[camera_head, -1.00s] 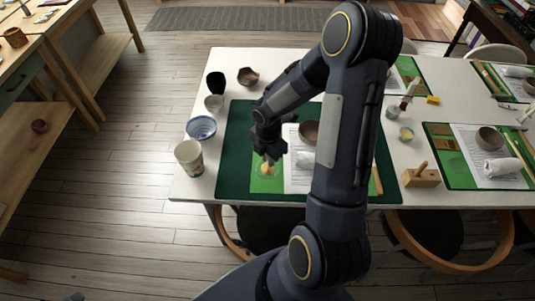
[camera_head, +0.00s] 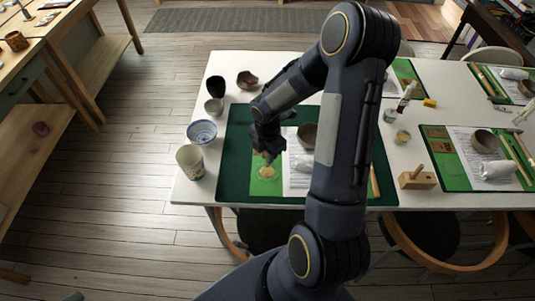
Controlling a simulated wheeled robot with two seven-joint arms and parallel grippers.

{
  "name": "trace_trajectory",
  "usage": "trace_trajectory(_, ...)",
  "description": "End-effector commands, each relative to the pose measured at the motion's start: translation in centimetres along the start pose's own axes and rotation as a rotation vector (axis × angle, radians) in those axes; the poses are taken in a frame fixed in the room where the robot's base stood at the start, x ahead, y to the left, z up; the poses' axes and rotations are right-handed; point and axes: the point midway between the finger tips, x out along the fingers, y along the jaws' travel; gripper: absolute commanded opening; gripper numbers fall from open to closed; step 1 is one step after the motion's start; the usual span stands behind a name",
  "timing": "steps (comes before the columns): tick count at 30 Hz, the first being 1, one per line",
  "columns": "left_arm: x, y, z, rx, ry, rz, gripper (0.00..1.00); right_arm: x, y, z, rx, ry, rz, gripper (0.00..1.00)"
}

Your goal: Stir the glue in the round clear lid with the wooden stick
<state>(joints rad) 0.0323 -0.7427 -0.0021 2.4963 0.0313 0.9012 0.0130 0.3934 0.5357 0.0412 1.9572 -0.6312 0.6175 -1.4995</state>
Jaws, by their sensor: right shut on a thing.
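The round clear lid (camera_head: 266,173) lies on the green mat at the near left of the dark green work mat. Yellowish glue shows in it, and its rim is hard to make out. My right gripper (camera_head: 268,157) hangs pointing down just above the lid, shut. The wooden stick between its fingers is too small and too dark to make out clearly, and I cannot tell whether its tip touches the glue. My left gripper is not in view.
A paper sheet (camera_head: 298,180) and a brown bowl (camera_head: 307,135) lie right of the lid, partly behind my arm. A patterned cup (camera_head: 190,161), a blue-white bowl (camera_head: 201,132) and other vessels line the table's left edge. A wooden block (camera_head: 418,178) stands to the right.

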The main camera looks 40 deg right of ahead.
Motion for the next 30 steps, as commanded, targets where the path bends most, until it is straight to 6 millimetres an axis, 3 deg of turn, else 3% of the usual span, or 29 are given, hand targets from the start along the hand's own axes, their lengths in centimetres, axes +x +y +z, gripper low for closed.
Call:
trace_trajectory(10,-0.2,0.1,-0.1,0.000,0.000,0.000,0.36,-0.3,0.0,0.0,0.000,0.000,0.000,0.00)
trace_trajectory(24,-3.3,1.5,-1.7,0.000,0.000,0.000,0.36,-4.8,0.0,0.0,0.000,0.000,0.000,0.00)
trace_trajectory(30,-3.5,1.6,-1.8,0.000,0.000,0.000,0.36,-5.1,0.0,0.0,0.000,0.000,-0.001,0.00)
